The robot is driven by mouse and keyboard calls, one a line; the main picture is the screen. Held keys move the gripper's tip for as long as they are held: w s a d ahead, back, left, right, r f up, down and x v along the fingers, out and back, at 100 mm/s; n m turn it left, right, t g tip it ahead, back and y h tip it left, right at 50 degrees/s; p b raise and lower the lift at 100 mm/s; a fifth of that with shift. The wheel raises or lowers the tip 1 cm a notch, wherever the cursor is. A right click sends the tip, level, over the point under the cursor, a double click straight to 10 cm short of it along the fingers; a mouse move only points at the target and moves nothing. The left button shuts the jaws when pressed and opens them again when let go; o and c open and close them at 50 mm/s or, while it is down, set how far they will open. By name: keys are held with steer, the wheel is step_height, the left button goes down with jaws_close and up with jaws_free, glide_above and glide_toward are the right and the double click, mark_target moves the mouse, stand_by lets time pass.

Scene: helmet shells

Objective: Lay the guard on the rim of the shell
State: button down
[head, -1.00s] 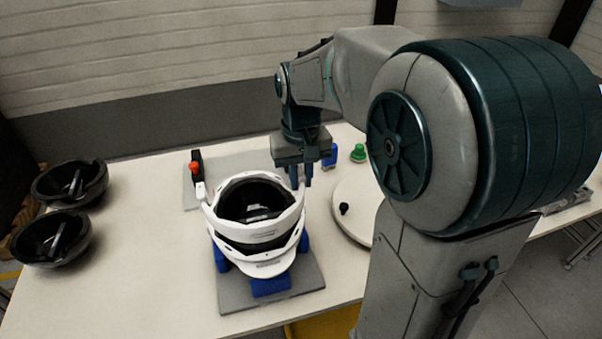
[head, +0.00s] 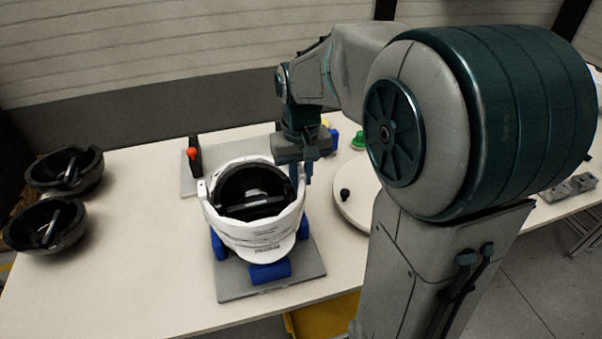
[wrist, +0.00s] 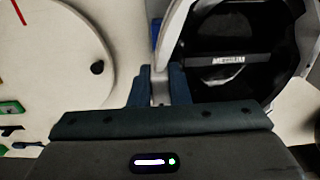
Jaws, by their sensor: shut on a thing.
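My gripper (head: 302,178) is shut on the right end of the white guard (head: 226,222), a curved band. In the wrist view, the fingers (wrist: 160,82) pinch a narrow white part of the guard (wrist: 182,28). The white shell (head: 266,251) lies open side up, with a black interior and a short peak towards the front. The guard sits low over the shell's rim, and no clear gap shows between them in the head view. I cannot tell if it touches all round. The guard hides much of the rim.
The shell rests on blue supports (head: 270,273) on a grey plate (head: 305,279). A round white disc (head: 352,211) with a black knob is close on the right. Two black shells (head: 47,222) lie at left. A red-tipped black post (head: 194,155) stands behind.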

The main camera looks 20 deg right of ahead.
steer(key=shift+f+b, duration=0.4)
steer(key=shift+f, duration=0.15)
steer(key=c, duration=1.3)
jaws_free()
step_height(320, 180, up, 14)
steer(key=p, duration=0.1)
steer(key=shift+f, duration=0.1)
